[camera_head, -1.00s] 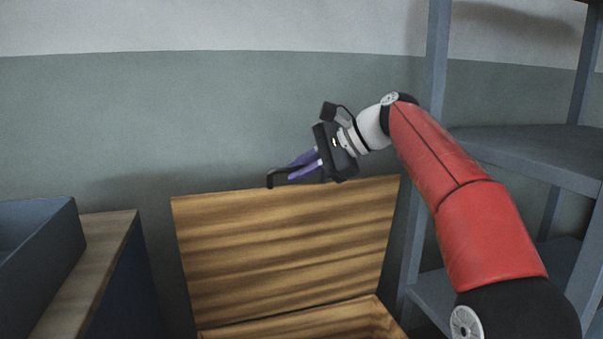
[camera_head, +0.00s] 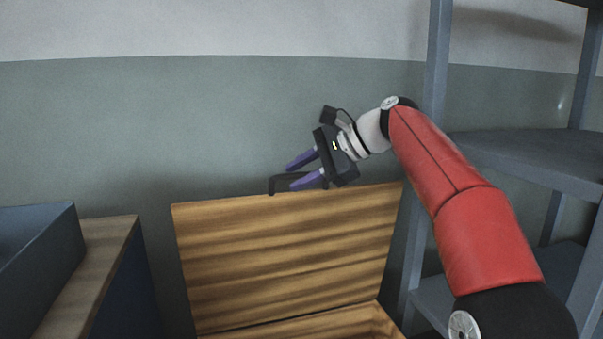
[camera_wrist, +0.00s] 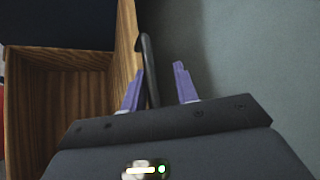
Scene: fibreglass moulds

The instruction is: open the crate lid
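The wooden crate lid (camera_head: 290,255) stands raised and nearly upright at the back of the crate (camera_head: 345,326), whose near part is cut off by the lower edge of the head view. A dark handle (camera_head: 277,184) is at the lid's top edge. My gripper (camera_head: 294,174) is at that edge, its two purple fingers spread apart with nothing held between them. In the wrist view the handle (camera_wrist: 148,70) passes close to the left finger, and the right finger stands clear of it. The crate's open inside (camera_wrist: 65,95) shows at the left.
A grey metal shelf (camera_head: 530,155) stands to the right, close to my arm. A wooden-topped bench (camera_head: 95,265) with a blue-grey bin (camera_head: 40,255) is at the left. The wall is behind the lid.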

